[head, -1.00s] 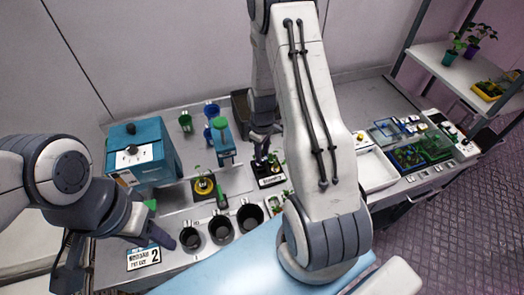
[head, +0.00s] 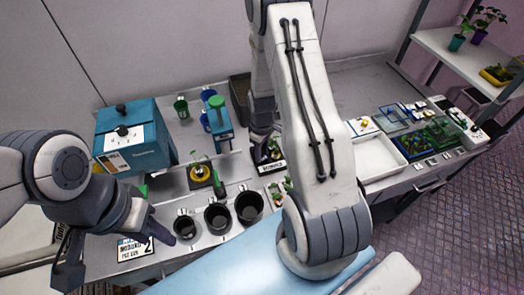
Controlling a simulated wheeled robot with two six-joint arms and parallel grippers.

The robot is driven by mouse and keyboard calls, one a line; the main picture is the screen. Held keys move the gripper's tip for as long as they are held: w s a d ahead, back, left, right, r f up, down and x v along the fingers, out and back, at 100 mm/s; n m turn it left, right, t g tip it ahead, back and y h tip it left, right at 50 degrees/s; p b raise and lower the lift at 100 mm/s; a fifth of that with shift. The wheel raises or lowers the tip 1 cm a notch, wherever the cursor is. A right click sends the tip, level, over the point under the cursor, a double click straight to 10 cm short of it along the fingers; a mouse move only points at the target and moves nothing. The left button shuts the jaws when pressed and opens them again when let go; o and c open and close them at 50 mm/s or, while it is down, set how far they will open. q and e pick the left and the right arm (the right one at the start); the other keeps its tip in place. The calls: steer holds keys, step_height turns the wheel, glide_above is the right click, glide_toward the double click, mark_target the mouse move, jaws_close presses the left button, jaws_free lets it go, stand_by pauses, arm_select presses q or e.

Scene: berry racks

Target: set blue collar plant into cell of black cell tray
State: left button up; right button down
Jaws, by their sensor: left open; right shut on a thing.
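The black cell tray (head: 270,168) with a white label on its front stands in the middle of the table, partly hidden by my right arm. My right gripper (head: 261,147) is right over the tray, fingers pointing down, and is shut on a small plant. Only a bit of green shows there; its collar and whether it sits in a cell cannot be made out. My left gripper (head: 117,258) is open and empty at the front left, by the number 2 card.
Several black pots (head: 217,217) line the front. A teal machine (head: 133,138) stands at left, a white tray (head: 381,158) at right. Green and blue cups are behind.

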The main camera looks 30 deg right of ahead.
steer(key=shift+f, duration=0.4)
steer(key=shift+c, duration=2.1)
jaws_free()
steer(key=shift+r, duration=0.15)
step_height(320, 180, up, 8)
steer(key=p, duration=0.6)
steer(key=shift+r+p, duration=0.25)
steer(key=shift+p, duration=0.1)
steer(key=shift+r, duration=0.15)
